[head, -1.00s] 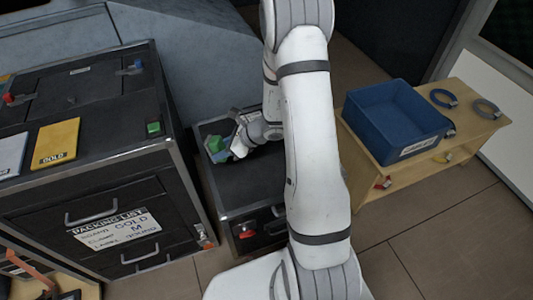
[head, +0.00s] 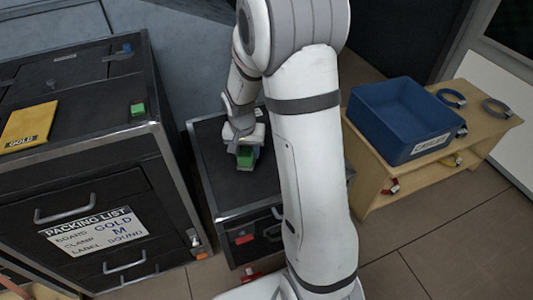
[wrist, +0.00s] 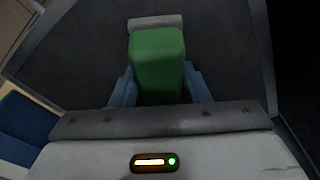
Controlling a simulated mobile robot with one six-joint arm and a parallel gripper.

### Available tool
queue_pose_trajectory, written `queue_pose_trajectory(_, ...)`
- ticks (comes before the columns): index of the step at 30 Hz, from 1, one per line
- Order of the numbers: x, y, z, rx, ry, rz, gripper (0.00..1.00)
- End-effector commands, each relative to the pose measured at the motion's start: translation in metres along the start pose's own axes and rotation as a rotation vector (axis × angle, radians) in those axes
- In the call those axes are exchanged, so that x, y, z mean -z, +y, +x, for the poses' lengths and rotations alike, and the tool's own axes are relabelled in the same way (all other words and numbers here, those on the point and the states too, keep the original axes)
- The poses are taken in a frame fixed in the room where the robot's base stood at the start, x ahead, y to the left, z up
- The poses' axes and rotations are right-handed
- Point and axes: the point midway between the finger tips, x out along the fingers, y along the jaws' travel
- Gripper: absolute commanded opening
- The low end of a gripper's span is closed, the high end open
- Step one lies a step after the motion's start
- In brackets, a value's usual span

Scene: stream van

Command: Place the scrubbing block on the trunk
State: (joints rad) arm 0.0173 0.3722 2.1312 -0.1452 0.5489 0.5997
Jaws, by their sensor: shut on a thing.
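The scrubbing block (head: 245,158) is green, with a pale strip at its far end in the wrist view. My gripper (wrist: 160,88) is shut on the block (wrist: 158,58), with a blue finger on each side of it. In the head view my gripper (head: 245,147) points down over the dark top of the low black trunk (head: 215,155), which has metal edges. The trunk's top (wrist: 80,70) fills most of the wrist view behind the block. I cannot tell whether the block touches the top. My arm hides the trunk's right part.
A taller black case (head: 90,120) stands at left, with a yellow pad (head: 30,124), a small green block (head: 138,108) and a packing list (head: 98,231). At right, a wooden bench (head: 480,135) holds a blue bin (head: 385,142) and grey rings (head: 497,108).

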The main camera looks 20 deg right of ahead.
Motion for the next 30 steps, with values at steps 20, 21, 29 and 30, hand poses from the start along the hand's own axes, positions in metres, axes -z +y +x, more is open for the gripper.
queue_pose_trajectory(20,0.067,0.037,-0.016,0.147,0.275,-0.464,0.12)
queue_pose_trajectory(21,0.067,0.037,-0.014,0.15,0.276,-0.469,0.12)
queue_pose_trajectory(29,0.062,0.036,0.025,0.151,0.274,-0.475,0.12)
queue_pose_trajectory(30,0.062,0.036,0.03,0.151,0.275,-0.474,0.12)
